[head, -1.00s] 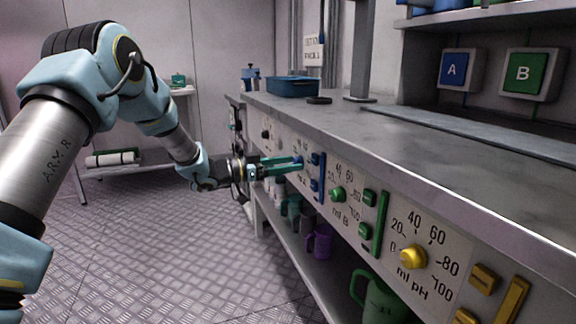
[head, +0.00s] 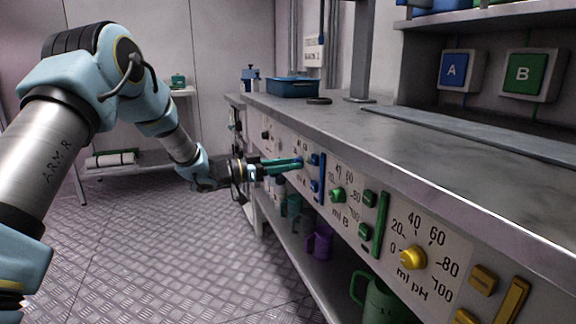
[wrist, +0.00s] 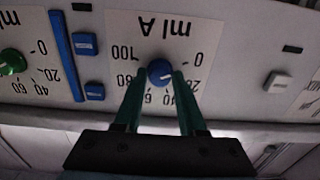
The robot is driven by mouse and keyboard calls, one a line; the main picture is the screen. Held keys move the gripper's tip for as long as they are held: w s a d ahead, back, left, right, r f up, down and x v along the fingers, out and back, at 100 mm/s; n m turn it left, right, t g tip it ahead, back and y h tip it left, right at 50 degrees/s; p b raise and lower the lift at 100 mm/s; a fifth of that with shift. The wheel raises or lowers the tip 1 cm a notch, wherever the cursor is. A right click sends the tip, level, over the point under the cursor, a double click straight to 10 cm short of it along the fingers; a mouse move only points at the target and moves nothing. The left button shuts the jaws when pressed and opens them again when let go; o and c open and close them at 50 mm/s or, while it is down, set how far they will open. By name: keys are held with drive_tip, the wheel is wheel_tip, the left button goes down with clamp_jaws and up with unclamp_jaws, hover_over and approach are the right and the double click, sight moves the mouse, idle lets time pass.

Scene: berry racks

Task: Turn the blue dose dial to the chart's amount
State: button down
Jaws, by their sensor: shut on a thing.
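The blue dose dial (wrist: 160,72) sits on the "ml A" scale panel, which appears upside down in the wrist view. My gripper (wrist: 160,77) has its two green fingers on either side of the dial, shut on it. A white mark on the dial points right and slightly down, roughly toward 20.
Blue buttons (wrist: 86,43) and a blue bar (wrist: 66,55) are beside the dial. A green dial (head: 337,195) and a yellow dial (head: 413,257) are nearer on the same front. Mugs (head: 320,242) stand on the shelf below. The floor at left is clear.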

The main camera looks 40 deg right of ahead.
drive_tip(key=shift+f+m, duration=0.1)
drive_tip(key=shift+m, duration=0.3)
drive_tip(key=m+b, duration=1.4)
drive_tip(key=m, duration=0.2)
drive_tip(key=shift+m+b, duration=0.35)
drive_tip(key=shift+m, duration=0.05)
idle(0.4)
drive_tip(key=c, duration=0.5)
unclamp_jaws()
drive_tip(key=shift+a, duration=0.1)
